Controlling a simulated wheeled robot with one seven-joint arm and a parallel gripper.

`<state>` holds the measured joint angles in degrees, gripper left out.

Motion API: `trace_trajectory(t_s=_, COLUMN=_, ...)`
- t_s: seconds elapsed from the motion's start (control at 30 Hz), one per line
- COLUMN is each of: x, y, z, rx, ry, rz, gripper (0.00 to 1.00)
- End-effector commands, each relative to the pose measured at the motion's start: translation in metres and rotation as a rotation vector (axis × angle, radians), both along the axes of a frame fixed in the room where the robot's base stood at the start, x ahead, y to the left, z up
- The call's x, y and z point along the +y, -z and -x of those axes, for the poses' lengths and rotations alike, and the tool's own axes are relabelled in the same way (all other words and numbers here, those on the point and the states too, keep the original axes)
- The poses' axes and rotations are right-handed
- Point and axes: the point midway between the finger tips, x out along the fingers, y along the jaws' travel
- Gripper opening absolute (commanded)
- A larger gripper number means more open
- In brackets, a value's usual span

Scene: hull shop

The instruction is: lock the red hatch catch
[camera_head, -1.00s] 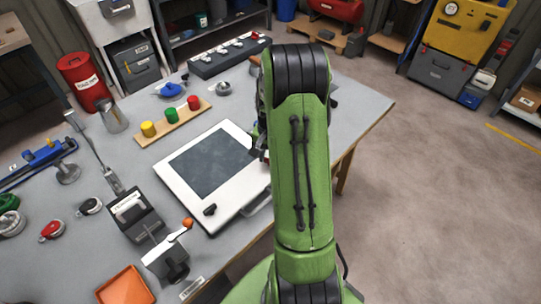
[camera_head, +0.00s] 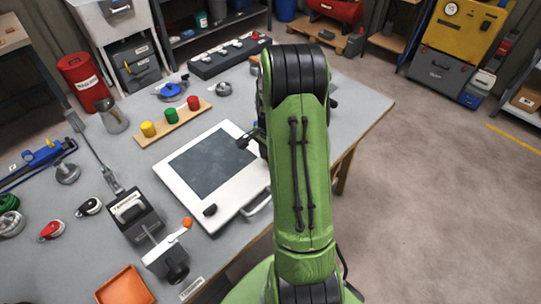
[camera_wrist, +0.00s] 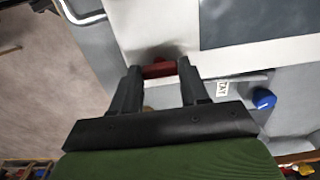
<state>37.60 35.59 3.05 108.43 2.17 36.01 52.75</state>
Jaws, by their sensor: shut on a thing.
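The hatch (camera_head: 178,190) is a white square frame with a dark panel, lying on the grey workbench in the head view. Its white frame also shows in the wrist view (camera_wrist: 150,25). The red hatch catch (camera_wrist: 158,70) is a small red bar at the frame's edge in the wrist view. My gripper (camera_wrist: 160,66) has its black fingertips on either side of the red catch and is shut on it. In the head view my gripper (camera_head: 247,139) shows at the hatch's far right edge, partly behind my green arm, and the red catch is hidden there.
A black knob (camera_head: 209,210) sits on the hatch's near corner, and a metal handle (camera_head: 258,204) on its near right side. A board with yellow, green and red pieces (camera_head: 160,130) lies behind. A clamp device (camera_head: 165,258) and an orange tray (camera_head: 124,287) stand in front.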

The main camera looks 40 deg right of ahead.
Motion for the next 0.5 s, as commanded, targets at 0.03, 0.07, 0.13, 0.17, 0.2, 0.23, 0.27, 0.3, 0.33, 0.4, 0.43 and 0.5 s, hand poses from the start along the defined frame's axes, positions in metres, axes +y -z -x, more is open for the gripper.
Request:
trace_trajectory(t_s=0.03, x=-0.0003, y=-0.0007, z=-0.0007, rx=-0.002, ry=0.003, rz=0.001, gripper=0.14)
trace_trajectory(t_s=0.07, x=-0.0003, y=-0.0007, z=-0.0007, rx=-0.002, ry=0.004, rz=0.001, gripper=0.14)
trace_trajectory(t_s=0.13, x=-0.0003, y=-0.0007, z=-0.0007, rx=-0.002, ry=0.004, rz=0.001, gripper=0.14)
trace_trajectory(t_s=0.17, x=-0.0004, y=-0.0007, z=-0.0007, rx=-0.002, ry=0.004, rz=0.001, gripper=0.14)
trace_trajectory(t_s=0.2, x=-0.0003, y=-0.0007, z=-0.0007, rx=-0.002, ry=0.004, rz=0.001, gripper=0.14)
trace_trajectory(t_s=0.23, x=-0.0004, y=-0.0007, z=-0.0007, rx=-0.002, ry=0.004, rz=0.001, gripper=0.14)
trace_trajectory(t_s=0.27, x=-0.0004, y=-0.0007, z=-0.0007, rx=-0.002, ry=0.004, rz=0.001, gripper=0.14)
trace_trajectory(t_s=0.3, x=-0.0003, y=-0.0007, z=-0.0006, rx=-0.002, ry=0.003, rz=0.001, gripper=0.14)
trace_trajectory(t_s=0.33, x=-0.0004, y=-0.0007, z=-0.0006, rx=-0.002, ry=0.003, rz=0.001, gripper=0.14)
trace_trajectory(t_s=0.4, x=-0.0004, y=-0.0006, z=-0.0006, rx=-0.002, ry=0.003, rz=0.001, gripper=0.55)
trace_trajectory(t_s=0.43, x=-0.0003, y=-0.0006, z=-0.0006, rx=-0.002, ry=0.003, rz=0.001, gripper=0.6)
trace_trajectory(t_s=0.5, x=-0.0003, y=-0.0005, z=-0.0005, rx=-0.002, ry=0.003, rz=0.001, gripper=0.7)
